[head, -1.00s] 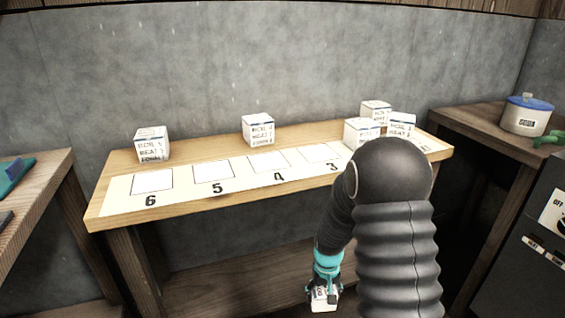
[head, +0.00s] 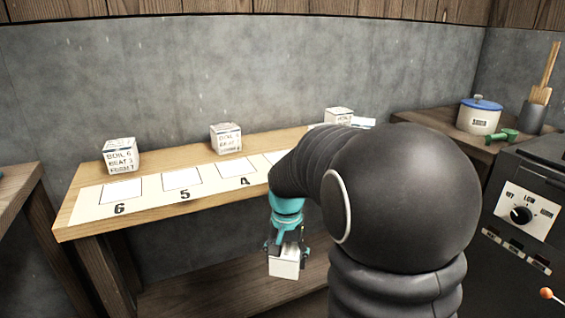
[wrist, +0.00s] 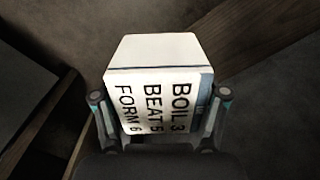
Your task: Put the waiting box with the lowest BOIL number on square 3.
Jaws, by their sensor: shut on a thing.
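My gripper (head: 287,247) is shut on a white box (head: 286,264), held in front of the bench and below its top. In the wrist view the held box (wrist: 155,50) sits between the two fingers (wrist: 160,100) and reads BOIL 3, BEAT 5, FORM 6. On the bench (head: 80,215), a box (head: 121,156) stands behind square 6 (head: 121,191), seemingly reading BOIL 6. Another box (head: 226,139) stands behind squares 5 (head: 182,179) and 4 (head: 237,172); its numbers are too small to read surely. A box (head: 339,116) stands farther right. My arm hides square 3.
A side counter on the right holds a pot with a blue lid (head: 480,116), a green object (head: 503,136) and a utensil holder (head: 531,117). A dark stove (head: 525,205) stands below. A lower shelf (head: 210,295) runs under the bench. Squares 6, 5 and 4 are empty.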

